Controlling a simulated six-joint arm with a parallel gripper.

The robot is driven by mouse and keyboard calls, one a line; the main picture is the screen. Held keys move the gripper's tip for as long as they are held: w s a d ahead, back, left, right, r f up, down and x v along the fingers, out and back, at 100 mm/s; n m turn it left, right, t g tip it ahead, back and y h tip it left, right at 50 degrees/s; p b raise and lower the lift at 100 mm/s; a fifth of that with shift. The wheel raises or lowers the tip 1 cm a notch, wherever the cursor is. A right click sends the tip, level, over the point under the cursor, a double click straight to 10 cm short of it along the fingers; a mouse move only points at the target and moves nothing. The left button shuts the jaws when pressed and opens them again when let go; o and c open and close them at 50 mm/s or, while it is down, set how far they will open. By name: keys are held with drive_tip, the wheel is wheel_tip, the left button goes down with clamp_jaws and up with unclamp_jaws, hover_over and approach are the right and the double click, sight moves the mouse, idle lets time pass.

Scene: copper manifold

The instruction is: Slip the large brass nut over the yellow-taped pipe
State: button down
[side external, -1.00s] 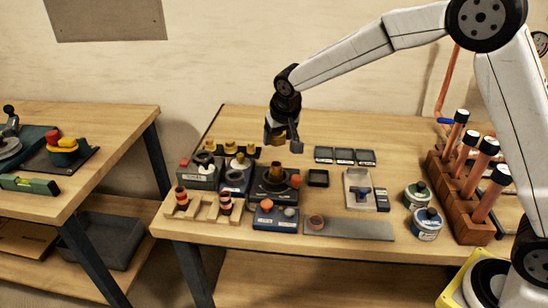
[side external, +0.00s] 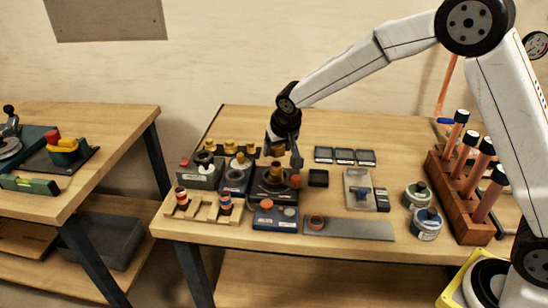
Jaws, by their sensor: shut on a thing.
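My gripper (side external: 284,155) is above the dark square fixture (side external: 262,196) in the middle of the bench. It is shut on a brass-coloured piece, which looks like the large brass nut (side external: 274,149); the jaws hide part of it. A short upright pipe (side external: 277,168) stands in the fixture just below the gripper. Its top is close under the jaws. Its tape colour is too small to tell, and I cannot tell whether the nut touches it.
A wooden rack (side external: 205,212) holds short banded pipes at front left. Grey boxes (side external: 200,177) stand beside the fixture. Tins (side external: 427,224) and a block of tall copper pipes (side external: 464,205) are at right.

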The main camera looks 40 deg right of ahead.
sight(278, 166)
drive_tip(key=shift+f, duration=1.4)
drive_tip(key=shift+f, duration=1.05)
idle(1.0)
unclamp_jaws()
drive_tip(key=shift+r, duration=0.1)
drive_tip(key=shift+r, duration=3.9)
drive_tip(key=s+d+f+n+g, duration=0.1)
drive_tip(key=s+d+f, duration=0.1)
drive_tip(key=s, duration=1.1)
drive_tip(key=s+d+f+n+y, duration=0.1)
drive_tip(key=s+d+f, duration=0.1)
drive_tip(key=s, duration=1.1)
drive_tip(key=shift+d+f+n+g, duration=0.3)
drive_tip(key=shift+g, duration=0.1)
